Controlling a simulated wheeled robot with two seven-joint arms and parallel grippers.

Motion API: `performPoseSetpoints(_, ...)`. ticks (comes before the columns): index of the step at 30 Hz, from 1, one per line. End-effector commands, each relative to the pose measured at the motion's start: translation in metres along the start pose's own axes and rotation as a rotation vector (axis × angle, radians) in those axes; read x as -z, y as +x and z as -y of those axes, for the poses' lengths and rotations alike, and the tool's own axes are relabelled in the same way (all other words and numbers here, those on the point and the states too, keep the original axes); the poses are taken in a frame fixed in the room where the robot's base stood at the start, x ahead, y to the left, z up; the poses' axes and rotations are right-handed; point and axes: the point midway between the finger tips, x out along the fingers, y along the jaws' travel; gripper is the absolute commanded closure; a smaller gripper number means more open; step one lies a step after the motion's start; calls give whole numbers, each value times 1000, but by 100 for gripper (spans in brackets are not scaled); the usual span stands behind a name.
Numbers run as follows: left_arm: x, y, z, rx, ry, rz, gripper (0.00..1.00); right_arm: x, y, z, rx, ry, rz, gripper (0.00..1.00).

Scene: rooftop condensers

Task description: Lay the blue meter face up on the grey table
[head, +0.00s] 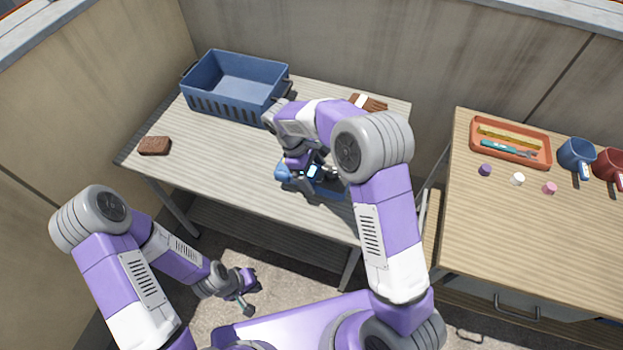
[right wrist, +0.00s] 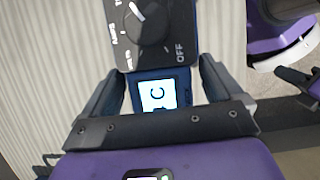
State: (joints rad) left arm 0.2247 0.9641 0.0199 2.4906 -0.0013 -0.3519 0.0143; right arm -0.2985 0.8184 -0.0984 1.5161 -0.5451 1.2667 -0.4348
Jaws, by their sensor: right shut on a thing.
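The blue meter shows in the right wrist view (right wrist: 158,93), with a lit screen and a black dial face turned toward that camera. My right gripper (right wrist: 158,85) is shut on it, one finger on each side of the screen. In the head view the meter's lit screen (head: 314,170) shows beneath my right arm, over the front right part of the grey table (head: 215,165). My arm hides much of it, and I cannot tell whether it touches the tabletop. My left gripper (head: 250,296) is open and empty, low in front of the table.
A blue crate (head: 240,103) stands at the table's back left and a brown block (head: 155,146) at its left edge. A brown item (head: 368,103) lies at the back right. A rounded blue object (head: 283,172) is beside the right gripper. The table's left middle is clear.

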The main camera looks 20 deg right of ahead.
Motion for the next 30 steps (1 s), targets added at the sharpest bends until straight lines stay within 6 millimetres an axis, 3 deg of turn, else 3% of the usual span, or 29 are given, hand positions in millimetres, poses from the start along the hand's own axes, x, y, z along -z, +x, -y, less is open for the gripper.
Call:
performPoseSetpoints(3, 0, 10, 4, 0, 0, 0, 100, 9, 23, 0, 2, -1, 3, 64)
performPoseSetpoints(6, 0, 13, 5, 0, 0, 0, 100, 13, 33, 0, 1, 0, 1, 64)
performPoseSetpoints(17, 0, 13, 5, 0, 0, 0, 100, 14, 35, 0, 0, 1, 0, 64)
performPoseSetpoints(18, 0, 12, 5, 0, 0, 0, 100, 14, 35, 0, 1, 1, 1, 1)
performPoseSetpoints(26, 0, 12, 5, 0, 0, 0, 100, 13, 33, 0, 1, 1, 0, 0)
performPoseSetpoints(30, 0, 6, 2, 0, 0, 0, 100, 13, 18, 0, -1, 1, -1, 0)
